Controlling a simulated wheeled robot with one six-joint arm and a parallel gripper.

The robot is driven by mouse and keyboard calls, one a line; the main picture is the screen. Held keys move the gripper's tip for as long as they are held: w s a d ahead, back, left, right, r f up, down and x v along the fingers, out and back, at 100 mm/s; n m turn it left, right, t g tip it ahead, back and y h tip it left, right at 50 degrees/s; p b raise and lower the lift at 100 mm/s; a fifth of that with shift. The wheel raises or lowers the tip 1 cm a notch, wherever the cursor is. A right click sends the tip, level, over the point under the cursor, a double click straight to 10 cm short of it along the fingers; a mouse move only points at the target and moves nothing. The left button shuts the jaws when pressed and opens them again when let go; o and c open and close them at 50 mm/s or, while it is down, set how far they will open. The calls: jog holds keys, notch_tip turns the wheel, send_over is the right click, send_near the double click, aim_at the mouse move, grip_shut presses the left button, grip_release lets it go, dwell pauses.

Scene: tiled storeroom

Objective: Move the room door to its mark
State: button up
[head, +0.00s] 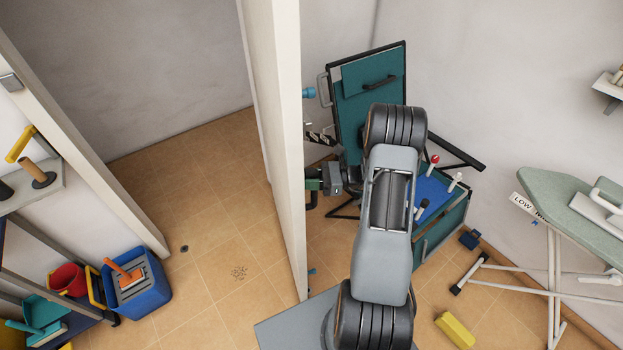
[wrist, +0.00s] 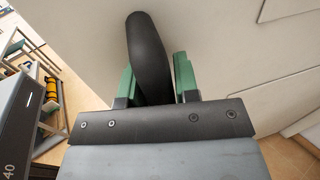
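The room door (head: 287,150) is a pale slab standing ajar, seen nearly edge-on in the head view, with the doorway opening to its left. Its pale face also fills much of the wrist view (wrist: 225,50). My gripper (head: 313,186) is at the right face of the door. In the wrist view its green fingers (wrist: 155,82) lie on both sides of the black door handle (wrist: 149,50), which fills the gap between them.
A small dark round piece (head: 184,248) sits on the floor in the doorway area. A blue bin (head: 140,295) and shelving stand at left. A teal folding chair-like frame (head: 370,90), a teal crate (head: 445,225) and an ironing board (head: 570,215) crowd the right. Floor left of the door is mostly clear.

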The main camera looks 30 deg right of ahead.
jog(key=o, duration=0.4)
jog(key=shift+d, duration=0.2)
jog(key=b+v, duration=0.3)
jog(key=v, duration=1.1)
jog(key=shift+a+b, duration=0.1)
jog(key=shift+b, duration=0.3)
